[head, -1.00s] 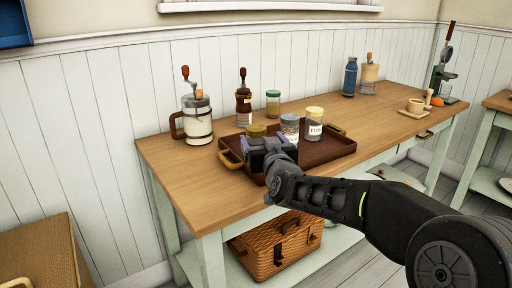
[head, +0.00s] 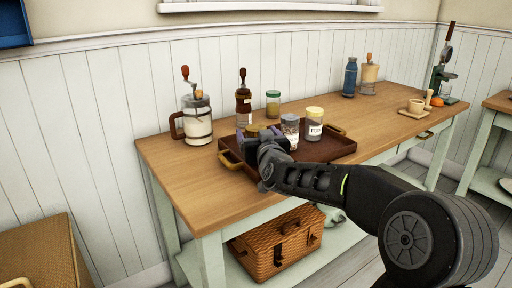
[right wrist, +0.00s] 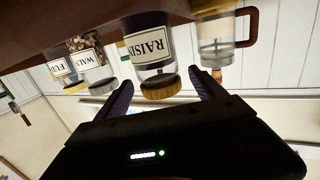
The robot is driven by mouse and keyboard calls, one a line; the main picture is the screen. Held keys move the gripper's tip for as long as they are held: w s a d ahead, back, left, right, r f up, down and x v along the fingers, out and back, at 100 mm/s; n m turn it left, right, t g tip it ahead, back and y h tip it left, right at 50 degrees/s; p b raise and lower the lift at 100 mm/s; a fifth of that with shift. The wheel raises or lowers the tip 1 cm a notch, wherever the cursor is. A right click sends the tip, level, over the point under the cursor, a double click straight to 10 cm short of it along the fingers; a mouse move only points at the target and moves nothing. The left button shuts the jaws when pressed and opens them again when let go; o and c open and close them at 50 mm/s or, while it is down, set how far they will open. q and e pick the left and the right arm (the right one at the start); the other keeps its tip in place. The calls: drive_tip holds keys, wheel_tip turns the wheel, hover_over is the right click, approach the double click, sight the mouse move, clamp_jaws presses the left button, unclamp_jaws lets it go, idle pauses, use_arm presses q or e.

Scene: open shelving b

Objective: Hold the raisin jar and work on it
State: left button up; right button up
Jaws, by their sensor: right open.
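The raisin jar (right wrist: 151,50), with a label reading "RAIS…" and a yellow lid, shows in the right wrist view between the two fingers of my right gripper (right wrist: 164,92). The jaws are open, one finger on each side of the lid, with visible space beside it. In the head view only the jar's yellow lid (head: 254,128) shows clearly; my right gripper (head: 257,138) hides the rest. The jar stands in the brown tray (head: 338,150) on the wooden table. My left gripper is not in view.
The walnut jar (head: 290,131) and the flour jar (head: 314,124) stand close right of the raisin jar in the tray.

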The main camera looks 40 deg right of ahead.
clamp_jaws()
drive_tip(key=shift+r, duration=0.1)
idle(0.9)
